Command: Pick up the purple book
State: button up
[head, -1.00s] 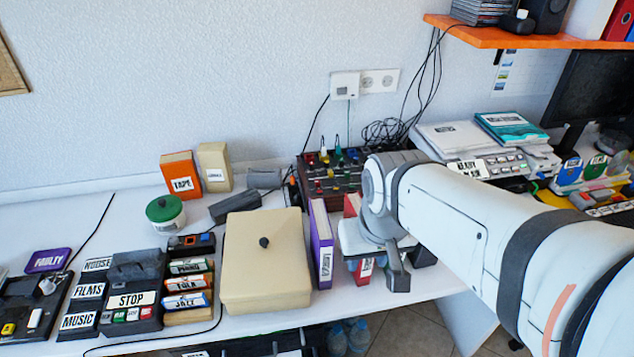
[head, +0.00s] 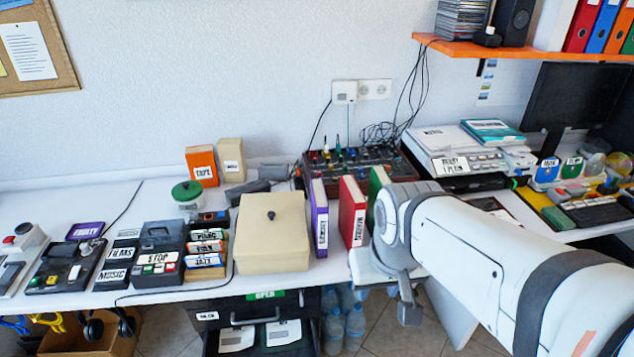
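The purple book (head: 320,217) stands upright on the white table, spine toward me, just right of the beige box. A red book (head: 352,212) stands upright to its right, with a gap between them. A green book (head: 378,190) stands behind my gripper and is partly hidden by it. My gripper (head: 408,300) is at the table's front edge, right of the books and apart from the purple one. Its fingers are seen from the side, so their opening does not show.
The beige box (head: 272,240) with a dark knob stands close on the purple book's left. A control board (head: 350,162) with coloured knobs and cables lies behind the books. A white machine (head: 455,150) stands at the back right. An orange shelf (head: 520,48) hangs above.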

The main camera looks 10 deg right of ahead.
aim_at(320, 204)
jog(key=u, duration=0.15)
jog(key=i, duration=0.85)
jog(key=z, duration=0.1)
